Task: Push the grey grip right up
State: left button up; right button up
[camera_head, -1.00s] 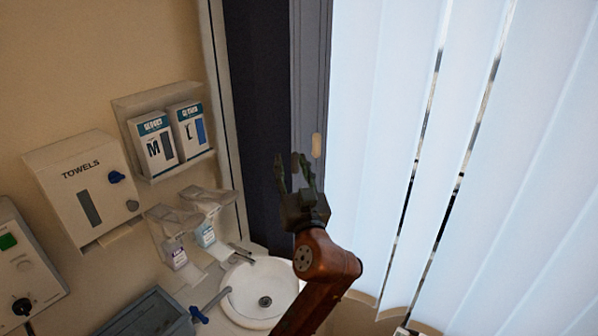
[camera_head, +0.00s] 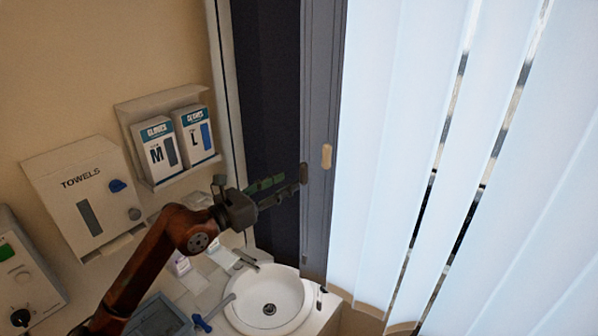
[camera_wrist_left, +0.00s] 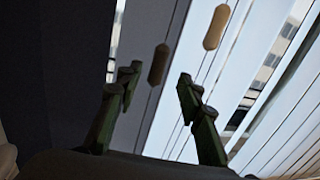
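Two small upright oblong grips show near the tall grey frame beside the blinds. The darker, grey-brown grip (camera_head: 303,172) is at the left side of the frame; it also shows in the left wrist view (camera_wrist_left: 158,64). A paler tan grip (camera_head: 327,157) is to its right, and it shows in the left wrist view (camera_wrist_left: 216,27) too. My left gripper (camera_head: 292,182) points right, with its fingertips just beside the darker grip. In the left wrist view the fingers (camera_wrist_left: 158,84) are apart, with the darker grip seen between the tips. I cannot tell if they touch it. My right gripper is not in view.
A white sink (camera_head: 290,295) with a tap is below the gripper. Glove boxes (camera_head: 158,152) on a wall shelf and a towel dispenser (camera_head: 88,195) are at the left. Pale vertical blinds (camera_head: 400,130) fill the right. A dark panel (camera_head: 268,100) stands behind the gripper.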

aim_at(301, 174)
pick_arm(q)
jog(key=p+x, duration=0.3)
jog(key=x, duration=0.3)
jog(key=shift+w+d+f, duration=0.1)
jog(key=shift+w+d, duration=0.15)
jog(key=shift+w, duration=0.1)
jog(key=shift+w+d+f+p, duration=0.1)
jog(key=shift+w+d+p, duration=0.25)
jog(key=shift+d, duration=0.1)
jog(key=shift+c, duration=0.5)
grip_shut()
